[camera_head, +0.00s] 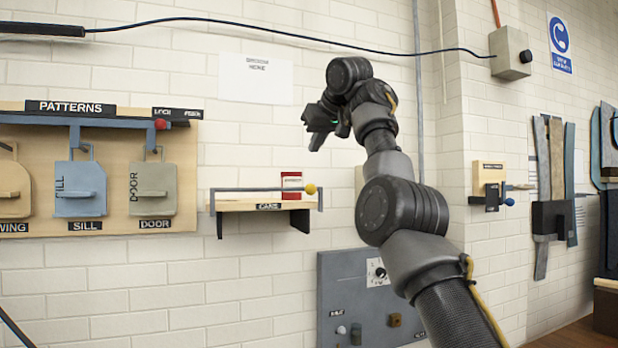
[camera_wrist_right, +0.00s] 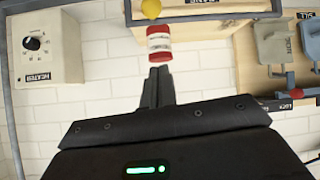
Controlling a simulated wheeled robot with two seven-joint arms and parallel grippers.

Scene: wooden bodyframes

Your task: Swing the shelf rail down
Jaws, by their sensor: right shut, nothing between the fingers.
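The shelf (camera_head: 240,206) is a small wooden board on dark brackets on the white brick wall. Its grey rail (camera_head: 245,189) runs level above the shelf's front edge and ends at a yellow knob (camera_head: 310,189) on the right. The knob also shows at the top of the right wrist view (camera_wrist_right: 151,9). My right gripper (camera_head: 317,132) is shut and empty, above the shelf and apart from the rail and knob. Its fingers (camera_wrist_right: 158,84) point toward a red and white tin (camera_wrist_right: 159,43) in the right wrist view. My left gripper is out of view.
The tin stands on the shelf behind the rail, near the knob. A patterns board (camera_head: 115,230) hangs to the left. A grey panel with a dial (camera_head: 345,268) is below right of the shelf. A heater box (camera_wrist_right: 45,50) shows in the right wrist view.

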